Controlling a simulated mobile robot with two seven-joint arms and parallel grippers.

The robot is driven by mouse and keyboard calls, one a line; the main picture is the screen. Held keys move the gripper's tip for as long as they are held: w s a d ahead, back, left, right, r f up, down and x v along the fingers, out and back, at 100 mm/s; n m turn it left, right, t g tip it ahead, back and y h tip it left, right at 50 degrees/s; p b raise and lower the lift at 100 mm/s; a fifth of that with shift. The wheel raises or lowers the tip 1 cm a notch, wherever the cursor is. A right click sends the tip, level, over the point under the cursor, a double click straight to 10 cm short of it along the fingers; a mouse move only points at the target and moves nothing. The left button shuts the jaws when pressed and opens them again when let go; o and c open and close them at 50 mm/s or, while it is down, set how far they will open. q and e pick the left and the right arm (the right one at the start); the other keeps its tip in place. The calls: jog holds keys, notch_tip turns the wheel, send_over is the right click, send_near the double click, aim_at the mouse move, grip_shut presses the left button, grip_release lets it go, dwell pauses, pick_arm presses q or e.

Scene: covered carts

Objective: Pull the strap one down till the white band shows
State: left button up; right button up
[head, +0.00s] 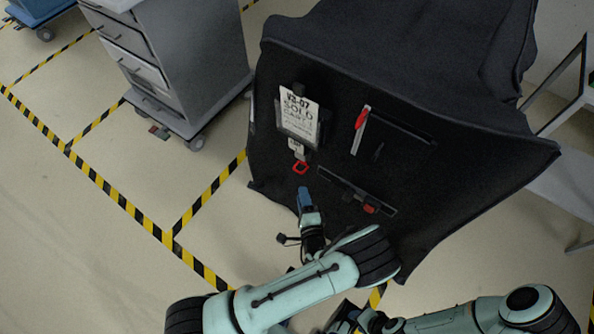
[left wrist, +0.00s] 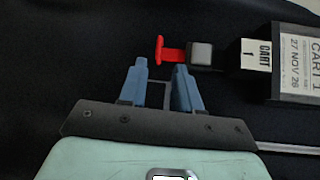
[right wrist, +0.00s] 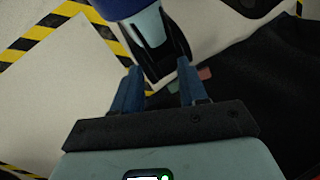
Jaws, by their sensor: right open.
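A black covered cart (head: 300,60) faces me. Its front carries a strap (head: 297,149) under a white sign, ending in a red loop (head: 301,167). My left gripper (head: 304,192) is just below the red loop. In its wrist view, the left gripper (left wrist: 160,66) has its blue fingers apart, with the red pull just beyond the tips and nothing between them. My right gripper (right wrist: 158,65) is open and empty, low near the cover.
The white sign (head: 299,116) hangs above the strap. A red-ended light strip (head: 360,132) and a dark slanted bar with a red piece (head: 369,208) are to the right on the cover. A grey drawer cart (head: 185,65) stands at upper left. Floor at left is clear.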

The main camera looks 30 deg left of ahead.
aim_at(296, 171)
pick_arm(q)
jog(key=b+x, duration=0.1)
jog(key=x, duration=1)
pick_arm(e)
jog(key=shift+w+d+f+t, duration=0.15)
jog(key=shift+w+d+f, duration=0.15)
jog(key=shift+w+f, duration=0.25)
jog(key=shift+w+d+f+t, duration=0.15)
jog(key=shift+w+d+f, duration=0.1)
jog(key=shift+w+f, duration=0.25)
jog(key=shift+w+r, duration=0.1)
pick_arm(q)
grip_shut()
